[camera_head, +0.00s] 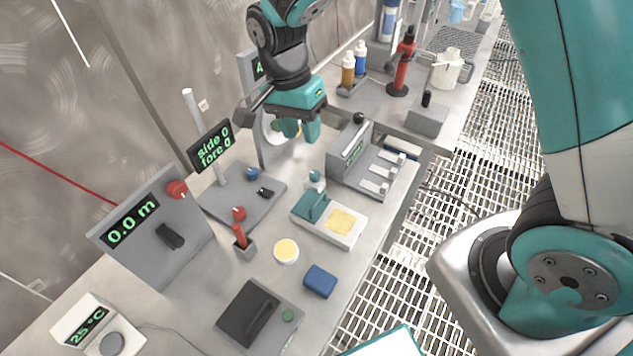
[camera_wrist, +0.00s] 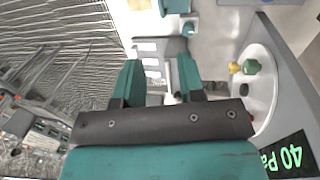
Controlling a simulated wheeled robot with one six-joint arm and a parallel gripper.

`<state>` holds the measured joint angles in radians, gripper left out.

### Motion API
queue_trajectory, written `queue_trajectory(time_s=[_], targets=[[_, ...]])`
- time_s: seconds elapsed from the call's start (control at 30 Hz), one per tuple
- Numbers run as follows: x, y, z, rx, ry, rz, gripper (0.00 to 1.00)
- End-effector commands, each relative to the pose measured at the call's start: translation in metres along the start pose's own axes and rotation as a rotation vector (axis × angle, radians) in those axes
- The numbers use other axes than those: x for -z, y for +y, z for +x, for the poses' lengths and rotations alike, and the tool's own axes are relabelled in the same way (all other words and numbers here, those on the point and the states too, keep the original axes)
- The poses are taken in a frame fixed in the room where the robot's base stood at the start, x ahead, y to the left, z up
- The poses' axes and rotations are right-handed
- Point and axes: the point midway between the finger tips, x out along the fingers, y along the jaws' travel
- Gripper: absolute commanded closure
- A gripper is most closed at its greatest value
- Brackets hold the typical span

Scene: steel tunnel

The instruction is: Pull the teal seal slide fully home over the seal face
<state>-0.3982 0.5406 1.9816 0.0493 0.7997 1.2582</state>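A teal slide (camera_head: 312,206) stands on a white block in the middle of the bench in the head view. A yellow patch (camera_head: 340,221), perhaps the seal face, lies bare beside it on the right. In the wrist view a teal piece (camera_wrist: 176,6), probably the same slide, shows at the top edge, partly cut off. My gripper (camera_head: 302,128) hangs above the bench behind the slide, apart from it. In the wrist view my gripper's two teal fingers (camera_wrist: 158,75) stand apart with nothing held between them.
A grey box (camera_head: 352,150) with several white strips stands right of my gripper. A round-faced panel (camera_wrist: 262,90) with a 40 Pa display is close by. A small teal-topped bottle (camera_head: 315,179) stands behind the slide.

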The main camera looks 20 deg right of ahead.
Motion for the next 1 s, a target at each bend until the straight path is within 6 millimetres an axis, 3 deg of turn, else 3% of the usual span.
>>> queue_trajectory(time_s=[0.27,0.7,1.0], targets=[[0.003,-0.003,0.027,-0.018,0.008,0.051,0.64],[0.003,0.000,0.126,-0.020,0.007,0.048,0.64],[0.004,-0.001,0.170,-0.015,0.008,0.048,0.64]])
